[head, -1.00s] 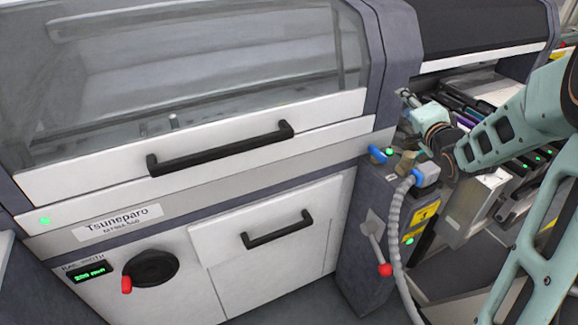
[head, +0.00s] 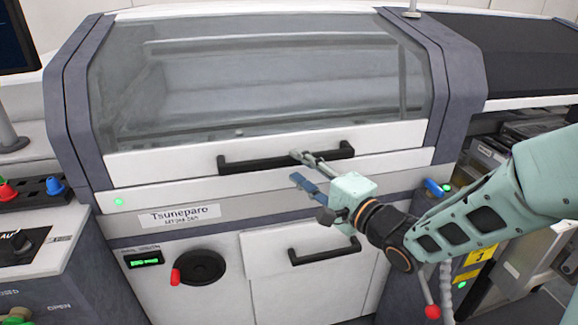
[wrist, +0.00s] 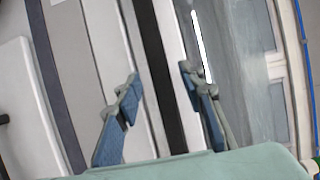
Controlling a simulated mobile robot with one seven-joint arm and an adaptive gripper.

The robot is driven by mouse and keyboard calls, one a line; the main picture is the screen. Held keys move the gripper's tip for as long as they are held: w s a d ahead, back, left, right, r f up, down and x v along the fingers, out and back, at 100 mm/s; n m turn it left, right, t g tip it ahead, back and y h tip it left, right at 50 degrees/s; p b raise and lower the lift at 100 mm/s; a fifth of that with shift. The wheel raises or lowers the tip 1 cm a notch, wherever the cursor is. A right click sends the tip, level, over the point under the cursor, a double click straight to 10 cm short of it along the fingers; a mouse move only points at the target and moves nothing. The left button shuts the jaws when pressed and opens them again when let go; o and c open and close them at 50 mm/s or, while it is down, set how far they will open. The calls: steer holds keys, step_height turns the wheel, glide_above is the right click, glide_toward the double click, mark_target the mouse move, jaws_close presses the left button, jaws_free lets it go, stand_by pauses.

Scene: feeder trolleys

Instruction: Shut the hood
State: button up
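The hood (head: 270,85) is a clear window with a white lower frame on the grey machine. Its lower edge lies along the white front panel, with only a thin line between them; I cannot tell whether it is fully down. A black bar handle (head: 250,164) runs along that edge. My gripper (head: 302,171) is open in front of the handle's right half, its upper finger overlapping the bar in the head view. In the wrist view, the handle (wrist: 155,75) passes between the parted fingers of my gripper (wrist: 160,76). Contact with the bar cannot be made out.
Below are a drawer handle (head: 324,256), a dial with a red knob (head: 200,268) and a lit display (head: 145,262). A red-tipped lever (head: 432,311) stands at the lower right. A control console (head: 30,235) is at the left. A dark-topped machine (head: 500,50) adjoins at the right.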

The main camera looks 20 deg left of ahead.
mark_target(292, 162)
steer(key=shift+b+x, duration=0.35)
steer(key=shift+x, duration=1.8)
steer(key=shift+c, duration=0.4)
jaws_close()
